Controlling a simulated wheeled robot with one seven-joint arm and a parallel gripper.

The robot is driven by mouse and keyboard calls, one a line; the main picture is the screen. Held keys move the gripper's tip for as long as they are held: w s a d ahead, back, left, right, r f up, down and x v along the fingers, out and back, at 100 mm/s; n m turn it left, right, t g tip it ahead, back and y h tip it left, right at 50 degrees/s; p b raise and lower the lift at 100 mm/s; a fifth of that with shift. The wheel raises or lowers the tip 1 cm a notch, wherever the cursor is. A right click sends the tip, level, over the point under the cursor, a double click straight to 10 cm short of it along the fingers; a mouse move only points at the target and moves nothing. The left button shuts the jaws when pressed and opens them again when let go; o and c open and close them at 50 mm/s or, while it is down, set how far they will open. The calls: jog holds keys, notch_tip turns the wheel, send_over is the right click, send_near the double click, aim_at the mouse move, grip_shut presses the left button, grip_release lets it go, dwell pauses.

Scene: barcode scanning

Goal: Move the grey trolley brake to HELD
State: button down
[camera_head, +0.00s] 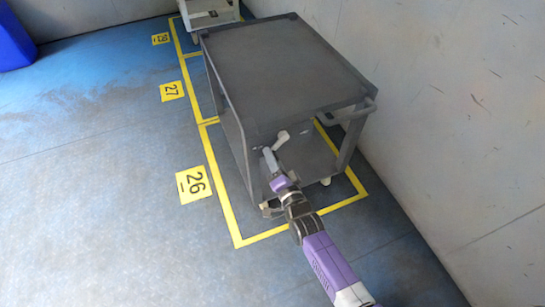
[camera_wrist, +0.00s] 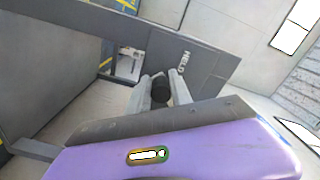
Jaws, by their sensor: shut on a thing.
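The grey trolley (camera_head: 282,70) stands inside a yellow floor outline, with my arm reaching to its near end. In the wrist view, a dark grey bar of the trolley (camera_wrist: 205,65) carries the white word HELD (camera_wrist: 182,60). The black brake knob (camera_wrist: 160,89) shows just below and left of that word. My gripper (camera_wrist: 161,80) is shut on the knob, with one pale finger on each side of it. The knob cannot be made out there, and any other brake marking is not visible.
A yellow floor sign 26 (camera_head: 193,185) lies left of the trolley, with sign 27 (camera_head: 171,91) farther back. A pale trolley (camera_head: 208,13) stands behind. A wall (camera_head: 450,110) runs close along the right. The blue floor on the left is clear.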

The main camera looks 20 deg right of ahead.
jog(key=c, duration=1.2)
grip_release()
jog(key=shift+s+a+r, duration=0.1)
jog(key=shift+a, duration=0.6)
jog(key=shift+d, duration=0.15)
jog(key=s+p, duration=0.1)
jog(key=s, duration=0.6)
jog(key=shift+s+p, duration=0.3)
jog(key=shift+s, duration=0.1)
